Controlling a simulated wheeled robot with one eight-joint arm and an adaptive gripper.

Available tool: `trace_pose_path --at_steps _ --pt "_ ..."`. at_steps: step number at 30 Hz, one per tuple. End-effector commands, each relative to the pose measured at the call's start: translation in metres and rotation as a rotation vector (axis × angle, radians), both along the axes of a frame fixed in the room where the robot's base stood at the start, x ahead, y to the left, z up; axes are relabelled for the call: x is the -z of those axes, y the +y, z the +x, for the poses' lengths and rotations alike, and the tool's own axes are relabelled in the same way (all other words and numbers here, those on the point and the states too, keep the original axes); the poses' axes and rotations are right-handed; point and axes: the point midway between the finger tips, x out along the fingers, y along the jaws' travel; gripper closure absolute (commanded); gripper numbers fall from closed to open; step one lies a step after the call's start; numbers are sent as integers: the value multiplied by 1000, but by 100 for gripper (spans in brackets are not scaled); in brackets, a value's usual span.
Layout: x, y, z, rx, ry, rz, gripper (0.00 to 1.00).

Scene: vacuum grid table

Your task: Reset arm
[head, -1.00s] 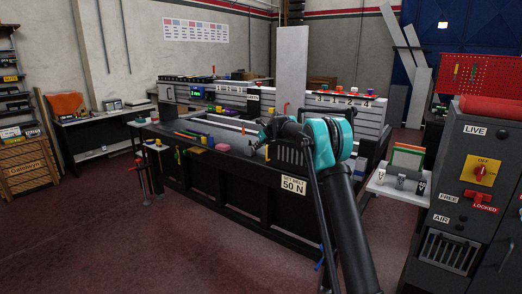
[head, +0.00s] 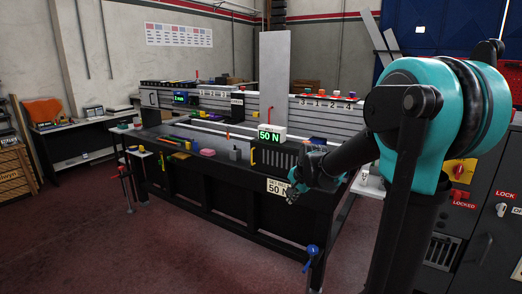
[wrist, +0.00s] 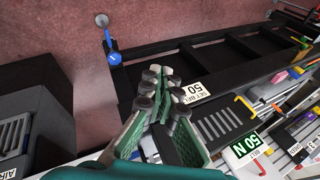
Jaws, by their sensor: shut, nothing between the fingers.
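My gripper (head: 294,189) is at the end of my teal and black arm, in front of the right part of the long dark table (head: 225,199) in the head view. In the wrist view my gripper (wrist: 163,82) shows green fingers with grey tips close together. It is shut and empty. Behind the fingers in that view are the white "SET BELOW 50 N" label (wrist: 197,92) and the dark table frame (wrist: 190,60). The gripper appears apart from the table, though its exact gap is hard to tell.
A lit "50 N" display (head: 270,137) stands on the table, with a tall grey panel (head: 274,75) behind. A blue-handled clamp (head: 311,250) is at the near table corner. Grey cabinets with a red switch (head: 459,170) stand right. Red floor (head: 130,255) at front left is clear.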

Motion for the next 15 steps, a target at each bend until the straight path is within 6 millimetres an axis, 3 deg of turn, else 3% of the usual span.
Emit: trace_pose_path --at_steps 1,9,12,15 --pt "10 -10 -30 -64 -4 -51 100" --pt "68 -53 -174 -455 -3 -332 100" --pt "89 -63 -215 -575 5 -409 100" --pt "104 -70 -244 -663 12 -461 100"
